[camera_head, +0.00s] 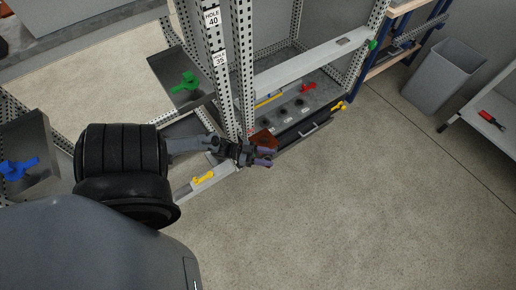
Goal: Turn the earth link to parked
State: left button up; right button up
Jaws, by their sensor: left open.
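I cannot tell for certain which part is the earth link. A yellow bar (268,99) and a red handle (308,88) sit on the grey panel low inside the cabinet. A yellow handle (338,106) is at the panel's right end, and another yellow handle (203,178) is on a pale rail at the lower left. My left gripper (268,157) is open at the cabinet's lower front, beside an orange-brown part (263,139). The gripper partly covers that part, and contact between them is unclear. My right gripper is not in view.
Perforated cabinet posts (217,75) stand just behind my left gripper. A green handle (187,81) is on a plate at left, a blue handle (18,168) farther left. A grey bin (443,75) and a shelf with a red tool (491,119) are at right. The floor in front is clear.

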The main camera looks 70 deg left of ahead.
pick_arm(q)
jog(key=w+d+r, duration=0.1)
jog(key=d+r+p, duration=0.1)
jog(key=d, duration=0.1)
jog(key=shift+w+r, duration=0.1)
jog(key=shift+w, duration=0.3)
